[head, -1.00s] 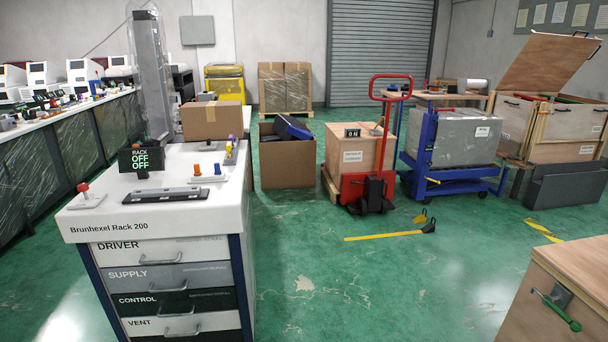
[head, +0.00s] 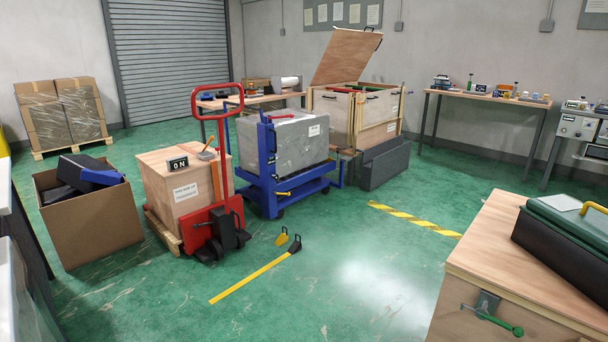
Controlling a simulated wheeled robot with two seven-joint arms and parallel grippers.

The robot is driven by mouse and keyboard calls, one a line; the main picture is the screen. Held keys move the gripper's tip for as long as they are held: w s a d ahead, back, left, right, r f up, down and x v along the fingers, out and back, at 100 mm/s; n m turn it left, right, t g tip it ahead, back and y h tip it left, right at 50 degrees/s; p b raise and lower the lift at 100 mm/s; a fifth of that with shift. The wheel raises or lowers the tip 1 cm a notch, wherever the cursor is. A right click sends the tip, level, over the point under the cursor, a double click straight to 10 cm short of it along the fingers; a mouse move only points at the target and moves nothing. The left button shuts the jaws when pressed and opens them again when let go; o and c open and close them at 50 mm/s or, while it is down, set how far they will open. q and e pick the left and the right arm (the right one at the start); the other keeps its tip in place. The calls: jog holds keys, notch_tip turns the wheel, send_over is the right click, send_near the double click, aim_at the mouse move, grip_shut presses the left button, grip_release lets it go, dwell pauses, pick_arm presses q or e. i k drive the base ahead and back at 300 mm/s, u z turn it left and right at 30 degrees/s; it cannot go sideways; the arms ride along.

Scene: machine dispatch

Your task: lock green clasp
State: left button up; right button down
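A green-handled clasp (head: 492,318) is on the side of a wooden crate (head: 465,262) at the lower right of the head view. Its grey metal bracket (head: 487,302) is fixed just below the lid edge. The green lever slopes down to the right and ends in a green knob, standing out from the crate side. Whether it is latched cannot be told. Neither of my grippers shows in the head view.
A green and black case (head: 568,238) sits on the crate. A red pallet jack (head: 218,228) holds a wooden box (head: 180,185). A blue cart (head: 280,190) carries a grey wrapped box. An open cardboard box (head: 92,222) stands left. Green floor (head: 340,290) before the crate is clear.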

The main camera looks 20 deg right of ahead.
aim_at(481, 314)
jog(key=z, duration=0.95)
jog(key=i, duration=0.95)
jog(key=z, duration=0.65)
